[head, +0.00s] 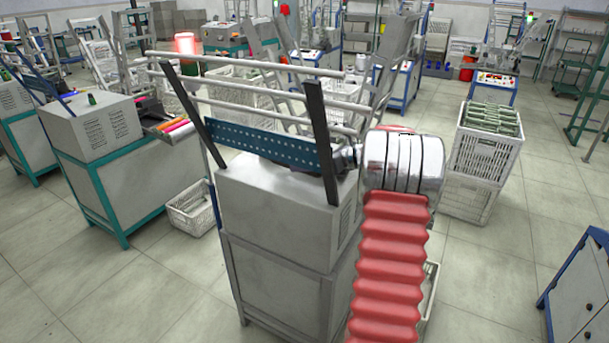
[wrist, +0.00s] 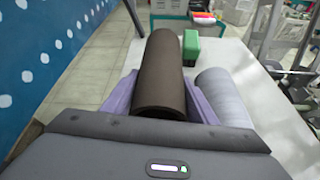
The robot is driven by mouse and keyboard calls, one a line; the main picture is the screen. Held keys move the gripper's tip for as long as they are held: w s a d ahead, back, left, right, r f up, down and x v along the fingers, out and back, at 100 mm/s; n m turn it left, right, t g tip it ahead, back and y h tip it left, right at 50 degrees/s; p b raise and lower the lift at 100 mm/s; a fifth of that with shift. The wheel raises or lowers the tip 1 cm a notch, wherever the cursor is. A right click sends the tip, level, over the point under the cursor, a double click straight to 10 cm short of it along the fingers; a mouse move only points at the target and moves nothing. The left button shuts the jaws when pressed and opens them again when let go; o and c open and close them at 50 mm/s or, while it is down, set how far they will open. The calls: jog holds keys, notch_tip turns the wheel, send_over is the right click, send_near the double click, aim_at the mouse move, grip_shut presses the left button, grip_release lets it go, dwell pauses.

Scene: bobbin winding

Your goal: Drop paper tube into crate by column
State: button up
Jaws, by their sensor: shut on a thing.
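In the wrist view my gripper (wrist: 160,92) has its two purple fingers shut on a dark brown paper tube (wrist: 163,62), one on each side. The tube points away from the camera. In the head view the gripper and tube are hidden behind the machine frame and my arm. Several white crates are in the head view: a low one (head: 183,222) on the floor left of the near machine, and a stack (head: 487,157) at right holding green items. Part of another pale crate (head: 431,292) shows behind my arm. I cannot tell which is by a column.
The grey machine (head: 270,215) with posts, rails and a blue perforated panel (head: 262,146) stands close by my arm. In the wrist view a pale cylinder (wrist: 222,96) sits right of the held tube and a green block (wrist: 191,47) beyond.

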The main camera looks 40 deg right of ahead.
jog(key=shift+f, duration=0.15)
jog(key=shift+f, duration=1.85)
jog(key=shift+f, duration=0.1)
jog(key=o, duration=1.1)
jog(key=shift+s, duration=0.15)
jog(key=v, duration=1.2)
